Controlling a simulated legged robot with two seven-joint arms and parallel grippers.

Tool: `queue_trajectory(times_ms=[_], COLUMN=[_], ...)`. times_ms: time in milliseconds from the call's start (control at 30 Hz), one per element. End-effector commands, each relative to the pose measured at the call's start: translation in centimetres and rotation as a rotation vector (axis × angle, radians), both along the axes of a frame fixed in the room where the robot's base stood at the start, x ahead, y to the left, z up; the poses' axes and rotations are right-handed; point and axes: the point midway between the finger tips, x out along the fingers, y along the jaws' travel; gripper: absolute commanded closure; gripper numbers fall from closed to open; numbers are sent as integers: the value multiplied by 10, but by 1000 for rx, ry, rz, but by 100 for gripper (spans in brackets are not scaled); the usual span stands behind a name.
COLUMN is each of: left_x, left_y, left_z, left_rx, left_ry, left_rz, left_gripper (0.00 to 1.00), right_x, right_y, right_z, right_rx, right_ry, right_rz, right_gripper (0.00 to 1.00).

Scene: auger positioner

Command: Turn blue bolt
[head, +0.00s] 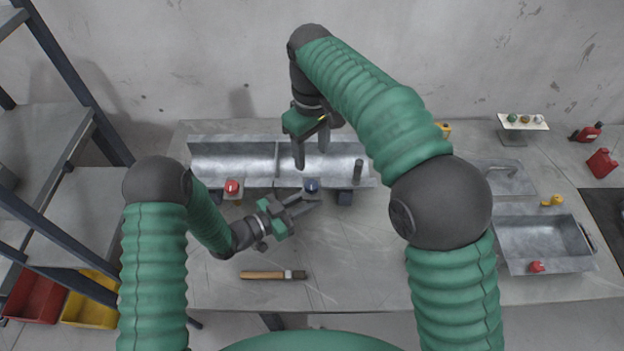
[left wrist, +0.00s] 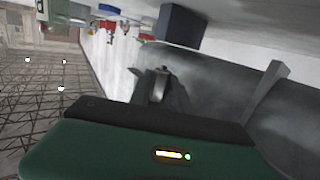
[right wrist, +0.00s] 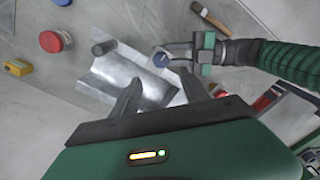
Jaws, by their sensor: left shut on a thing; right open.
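The blue bolt (head: 311,186) sits at the front edge of the metal trough (head: 228,160); it also shows in the right wrist view (right wrist: 160,59). My left gripper (head: 308,199) reaches it from the front left, with its fingertips at the bolt, shut on it. In the left wrist view, the left fingers (left wrist: 160,88) have a greyish piece between them; no blue shows there. My right gripper (head: 312,157) is open and empty, pointing down over the trough behind the bolt. Its spread fingers (right wrist: 160,84) show in the right wrist view.
A red knob (head: 232,187) is on the trough's front edge, left of the bolt. A dark upright peg (head: 358,171) stands at its right end. A wooden-handled brush (head: 272,275) lies in front. A metal tray (head: 540,240) is at the right. A shelf (head: 60,140) stands left.

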Motion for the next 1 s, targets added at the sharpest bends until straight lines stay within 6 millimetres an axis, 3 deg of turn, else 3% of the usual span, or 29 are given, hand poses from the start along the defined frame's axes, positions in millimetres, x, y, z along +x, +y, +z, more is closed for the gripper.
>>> queue_trajectory(times_ms=[300, 500, 833, 1000], left_x=[-1, -2, -2, -2], left_y=[3, 3, 3, 2], left_z=[-5, -5, -5, -5], left_rx=[9, 9, 9, 9], left_ry=[10, 10, 12, 12], left_rz=[3, 3, 3, 3], left_gripper=[100, 100, 100, 100], right_x=[-1, 0, 0, 0], right_y=[0, 0, 0, 0], right_z=[-73, -106, -113, -112], right_rx=[-1, -1, 1, 1], right_ry=[4, 1, -1, -1], right_rz=[-2, -3, -3, -3], right_gripper=[47, 47, 47, 69])
